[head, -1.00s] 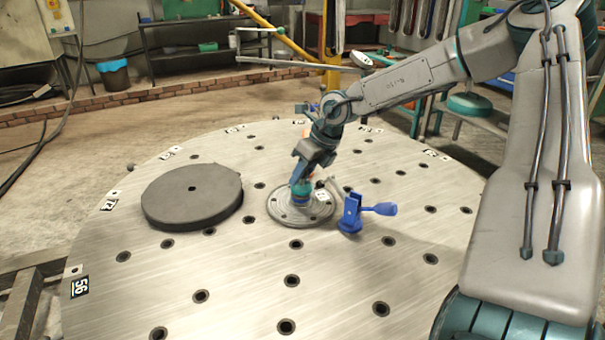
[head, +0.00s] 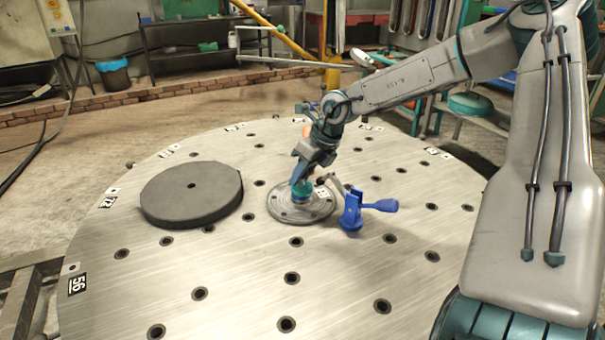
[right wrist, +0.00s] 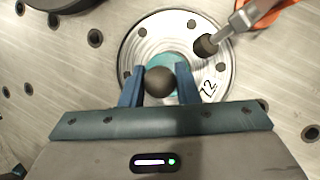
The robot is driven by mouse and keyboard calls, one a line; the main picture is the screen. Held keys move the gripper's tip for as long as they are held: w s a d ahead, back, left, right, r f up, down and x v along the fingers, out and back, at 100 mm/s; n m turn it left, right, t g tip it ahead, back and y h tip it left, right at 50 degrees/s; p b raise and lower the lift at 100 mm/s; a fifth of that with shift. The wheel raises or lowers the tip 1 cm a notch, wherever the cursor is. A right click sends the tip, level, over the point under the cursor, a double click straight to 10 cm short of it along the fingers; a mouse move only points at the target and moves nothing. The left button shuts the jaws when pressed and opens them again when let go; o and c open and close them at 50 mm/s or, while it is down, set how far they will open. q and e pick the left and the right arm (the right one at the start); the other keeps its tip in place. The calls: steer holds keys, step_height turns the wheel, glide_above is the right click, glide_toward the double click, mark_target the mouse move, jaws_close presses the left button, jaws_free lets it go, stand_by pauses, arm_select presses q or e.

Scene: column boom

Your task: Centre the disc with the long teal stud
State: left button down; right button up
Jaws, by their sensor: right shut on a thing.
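A low round grey metal disc (head: 284,210) with bolt holes around its flange lies flat on the round perforated table (head: 240,270). It also shows in the right wrist view (right wrist: 143,40), with a "72" tag on its flange. From its middle rises a teal stud (right wrist: 158,60), topped by a dark ball (right wrist: 160,82). My right gripper (head: 304,180) is over the disc, and its two blue fingers (right wrist: 160,85) are shut on the stud, one on each side. The lower stud is partly hidden by the ball and fingers. My left gripper is out of view.
A blue clamp (head: 352,212) stands beside the disc at right. In the right wrist view a clamp rod with a dark tip (right wrist: 206,45) reaches over the flange; I cannot tell whether it touches. A thick dark disc (head: 190,194) lies to the left. The near table is clear.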

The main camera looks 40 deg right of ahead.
steer(key=o, duration=0.7)
steer(key=shift+r, duration=0.1)
steer(key=shift+r+p, duration=1.6)
steer(key=shift+r, duration=2.1)
steer(key=o, duration=0.6)
steer(key=shift+c, duration=0.2)
